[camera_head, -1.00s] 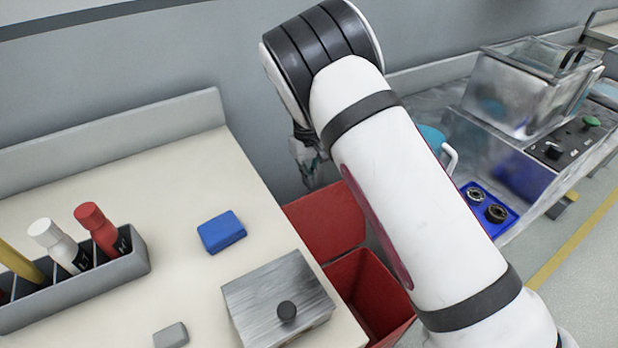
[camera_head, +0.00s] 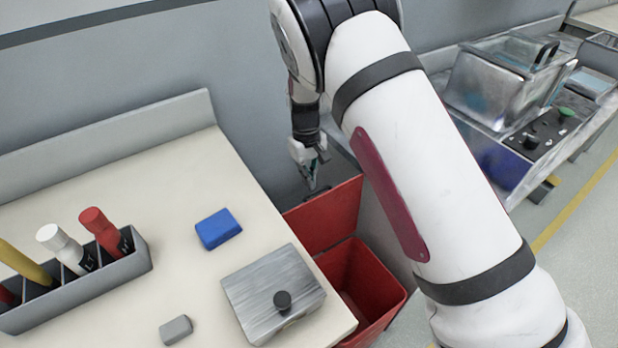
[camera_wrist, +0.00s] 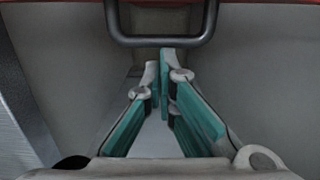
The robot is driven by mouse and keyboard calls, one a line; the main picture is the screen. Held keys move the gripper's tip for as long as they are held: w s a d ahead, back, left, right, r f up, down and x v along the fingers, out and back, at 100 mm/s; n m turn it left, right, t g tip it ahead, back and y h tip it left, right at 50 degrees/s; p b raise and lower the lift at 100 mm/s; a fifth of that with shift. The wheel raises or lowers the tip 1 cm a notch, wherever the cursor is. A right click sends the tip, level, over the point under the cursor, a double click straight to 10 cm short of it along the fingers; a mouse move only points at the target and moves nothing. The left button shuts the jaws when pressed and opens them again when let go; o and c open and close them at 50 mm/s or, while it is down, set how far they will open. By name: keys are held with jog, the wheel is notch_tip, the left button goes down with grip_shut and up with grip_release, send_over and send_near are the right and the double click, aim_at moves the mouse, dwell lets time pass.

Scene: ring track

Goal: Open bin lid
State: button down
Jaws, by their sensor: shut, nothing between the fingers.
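The red bin (camera_head: 385,296) stands on the floor against the right side of the table. Its red lid (camera_head: 330,215) stands raised at the back of the bin, and the dark inside shows. My gripper (camera_head: 312,184) points down just behind the raised lid's upper edge, at its left part. In the wrist view my gripper's teal-padded fingers (camera_wrist: 160,68) are shut with nothing between them. A dark bar handle (camera_wrist: 160,42) lies just beyond the fingertips, apart from them as far as I can see. A red edge shows at the top of that view.
The table (camera_head: 150,180) holds a grey box with a knob (camera_head: 272,298), a blue block (camera_head: 218,229), a small grey block (camera_head: 176,330) and a marker holder (camera_head: 80,288). A metal bench with a basket (camera_head: 505,80) stands right. My arm hides part of the floor.

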notch_tip(320, 180, up, 12)
jog(key=w, duration=0.1)
jog(key=shift+a, duration=0.35)
